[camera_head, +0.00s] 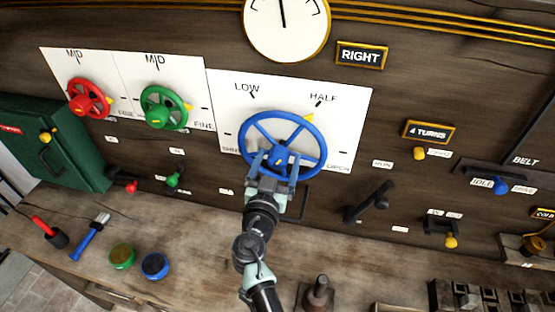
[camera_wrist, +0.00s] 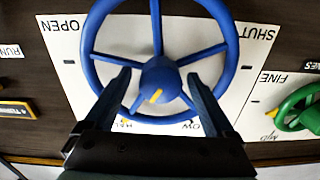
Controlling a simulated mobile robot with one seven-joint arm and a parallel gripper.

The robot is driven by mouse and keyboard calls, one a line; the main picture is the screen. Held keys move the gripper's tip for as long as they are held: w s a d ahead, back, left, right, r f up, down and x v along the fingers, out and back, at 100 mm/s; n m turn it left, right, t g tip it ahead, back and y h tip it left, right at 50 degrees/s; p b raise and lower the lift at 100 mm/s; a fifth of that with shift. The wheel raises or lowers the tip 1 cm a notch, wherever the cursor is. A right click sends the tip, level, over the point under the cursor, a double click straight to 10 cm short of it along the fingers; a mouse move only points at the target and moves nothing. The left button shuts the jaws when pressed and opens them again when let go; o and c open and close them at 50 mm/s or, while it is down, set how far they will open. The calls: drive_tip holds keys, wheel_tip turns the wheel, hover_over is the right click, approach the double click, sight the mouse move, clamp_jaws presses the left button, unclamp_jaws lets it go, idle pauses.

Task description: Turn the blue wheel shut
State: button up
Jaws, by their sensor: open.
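The blue wheel (camera_head: 313,130) is mounted on a white panel (camera_head: 352,103) marked LOW, HALF and OPEN, with a partly hidden label at left. Its yellow pointer (camera_head: 308,118) is at the upper right, near HALF. My gripper (camera_head: 276,158) is open in front of the wheel's lower middle. In the wrist view, upside down, the fingers (camera_wrist: 158,75) lie either side of the blue wheel's hub (camera_wrist: 160,82); whether they touch it I cannot tell. SHUT and OPEN show there at right and left. My gripper covers part of the lower rim.
A green wheel (camera_head: 149,115) and a red wheel (camera_head: 77,103) are to the left. A black crank lever (camera_head: 366,204) is at lower right.

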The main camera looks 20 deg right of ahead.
drive_tip(key=c, duration=1.4)
drive_tip(key=shift+o, duration=0.2)
